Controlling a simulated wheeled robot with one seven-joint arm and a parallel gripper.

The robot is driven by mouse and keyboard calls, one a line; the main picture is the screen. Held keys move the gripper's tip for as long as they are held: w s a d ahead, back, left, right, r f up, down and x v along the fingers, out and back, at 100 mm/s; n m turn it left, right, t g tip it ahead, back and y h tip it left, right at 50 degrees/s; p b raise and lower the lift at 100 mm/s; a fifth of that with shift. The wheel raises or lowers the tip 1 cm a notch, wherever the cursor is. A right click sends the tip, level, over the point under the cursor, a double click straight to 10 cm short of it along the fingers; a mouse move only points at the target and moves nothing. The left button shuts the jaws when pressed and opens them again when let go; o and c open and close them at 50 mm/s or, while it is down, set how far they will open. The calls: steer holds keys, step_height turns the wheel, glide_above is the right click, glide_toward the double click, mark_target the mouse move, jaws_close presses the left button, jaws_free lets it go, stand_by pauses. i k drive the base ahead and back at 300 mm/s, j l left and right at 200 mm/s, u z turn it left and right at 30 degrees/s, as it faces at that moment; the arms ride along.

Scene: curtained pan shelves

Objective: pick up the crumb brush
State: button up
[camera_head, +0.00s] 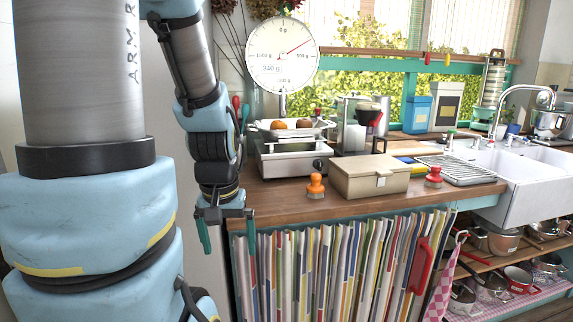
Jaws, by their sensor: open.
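I cannot tell for certain which thing is the crumb brush. One orange knob-shaped thing (315,186) stands near the counter's front edge, left of a beige box. The other, a redder knob-shaped thing (434,177), stands right of the box, by a wire rack. Either may be the brush; bristles are not clear. My gripper (226,231) hangs pointing down at the counter's left front corner, left of both things and apart from them. Its fingers are spread and nothing is between them.
The beige lidded box (369,178) stands between the orange things. A kitchen scale (292,158) with a round dial stands behind. The wire rack (458,168) and white sink (522,184) lie to the right.

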mark_target(315, 191)
steer(key=i+l+u, duration=0.15)
steer(key=l+u, duration=0.25)
steer(key=l, duration=0.2)
steer(key=l+u, duration=0.45)
steer(key=l, duration=0.15)
